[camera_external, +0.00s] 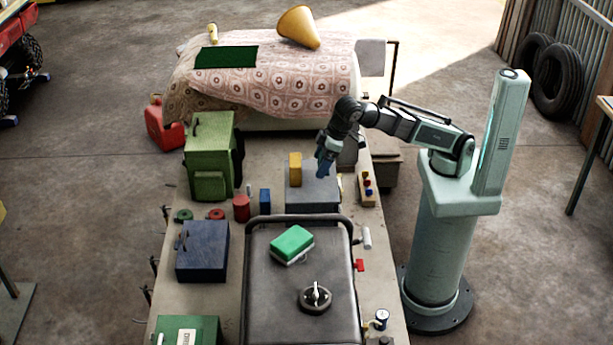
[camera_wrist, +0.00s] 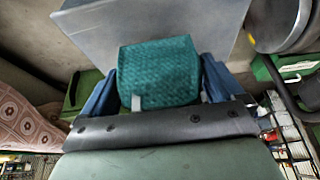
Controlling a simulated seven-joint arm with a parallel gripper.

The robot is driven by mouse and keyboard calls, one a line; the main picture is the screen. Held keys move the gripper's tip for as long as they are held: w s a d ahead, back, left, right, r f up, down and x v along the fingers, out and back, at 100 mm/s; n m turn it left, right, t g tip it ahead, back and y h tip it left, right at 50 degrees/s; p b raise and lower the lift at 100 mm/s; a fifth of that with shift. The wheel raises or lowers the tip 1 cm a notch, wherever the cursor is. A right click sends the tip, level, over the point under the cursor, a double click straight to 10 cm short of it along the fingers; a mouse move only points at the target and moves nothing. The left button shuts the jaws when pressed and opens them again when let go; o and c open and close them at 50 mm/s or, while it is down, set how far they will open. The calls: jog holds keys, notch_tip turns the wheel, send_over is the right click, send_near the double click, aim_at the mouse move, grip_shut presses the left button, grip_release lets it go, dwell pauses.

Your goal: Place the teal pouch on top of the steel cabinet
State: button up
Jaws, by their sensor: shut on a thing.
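My gripper (camera_external: 325,166) hangs over the right part of the workbench with its blue fingers pointing down. In the wrist view its fingers (camera_wrist: 158,78) are shut on the teal pouch (camera_wrist: 160,68), a woven-looking block with a small pale tag. I cannot make the pouch out in the external view. The low grey box on the bench, which looks like the steel cabinet (camera_external: 317,198), lies under and just beside my gripper. A flat grey surface (camera_wrist: 110,25) shows beyond the pouch in the wrist view. I cannot tell whether the pouch touches it.
A yellow block (camera_external: 295,168) stands at the cabinet's left. A green canister (camera_external: 209,160), red can (camera_external: 241,208) and blue box (camera_external: 265,200) stand further left. A dark case (camera_external: 270,310) with a green-topped block (camera_external: 292,243) is in front. A patterned cloth (camera_external: 270,82) covers the far end.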

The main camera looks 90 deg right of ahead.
jog(key=shift+f, duration=1.85)
jog(key=shift+f, duration=0.1)
jog(key=o, duration=0.7)
jog(key=v, duration=1.2)
